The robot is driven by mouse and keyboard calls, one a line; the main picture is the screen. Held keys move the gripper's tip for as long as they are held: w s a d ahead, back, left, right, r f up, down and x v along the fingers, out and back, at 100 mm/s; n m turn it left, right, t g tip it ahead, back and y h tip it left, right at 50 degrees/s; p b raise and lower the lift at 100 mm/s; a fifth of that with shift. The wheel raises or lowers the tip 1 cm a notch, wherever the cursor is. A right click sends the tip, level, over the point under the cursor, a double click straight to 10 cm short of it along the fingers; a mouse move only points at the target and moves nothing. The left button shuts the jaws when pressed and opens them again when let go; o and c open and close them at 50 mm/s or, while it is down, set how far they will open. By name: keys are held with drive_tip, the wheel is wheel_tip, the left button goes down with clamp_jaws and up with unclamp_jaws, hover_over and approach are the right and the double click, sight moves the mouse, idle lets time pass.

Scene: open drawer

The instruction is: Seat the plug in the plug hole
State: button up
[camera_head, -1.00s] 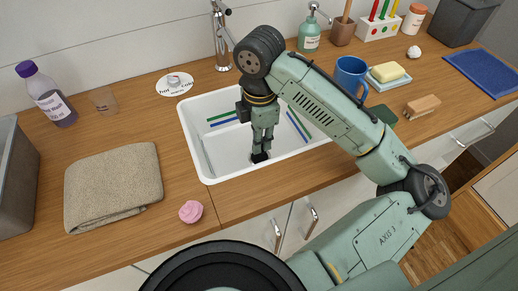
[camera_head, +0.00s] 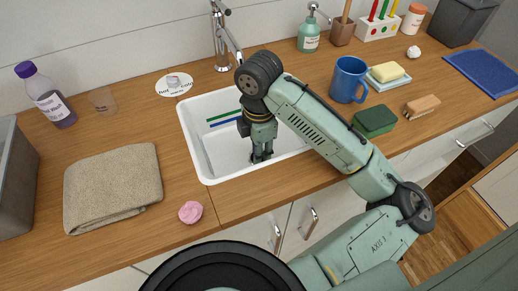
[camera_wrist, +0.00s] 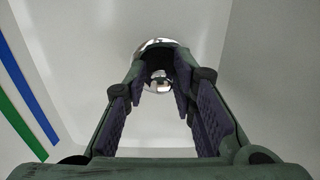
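My gripper (camera_head: 262,158) points down into the white sink, with its fingertips close to the basin floor. In the wrist view my gripper (camera_wrist: 160,90) has its two dark pads standing apart, with a clear gap between them. The round chrome plug hole (camera_wrist: 157,42) shows just beyond the fingertips, partly covered by them. A dark shape lies between the tips over the chrome. I cannot tell whether it is the plug, how it sits, or whether the fingers touch it. In the head view the fingers hide the plug hole.
The sink (camera_head: 207,178) has walls close around my gripper. A chrome tap (camera_head: 220,40) rises behind it. A blue mug (camera_head: 349,79), green sponge (camera_head: 374,121) and brush (camera_head: 421,106) stand right; a folded towel (camera_head: 112,187) and pink item (camera_head: 190,212) lie left.

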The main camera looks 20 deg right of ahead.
drive_tip(key=shift+o, duration=0.3)
wheel_tip(320, 180, up, 12)
drive_tip(key=shift+r, duration=0.15)
idle(0.4)
drive_tip(key=shift+w+a, duration=0.1)
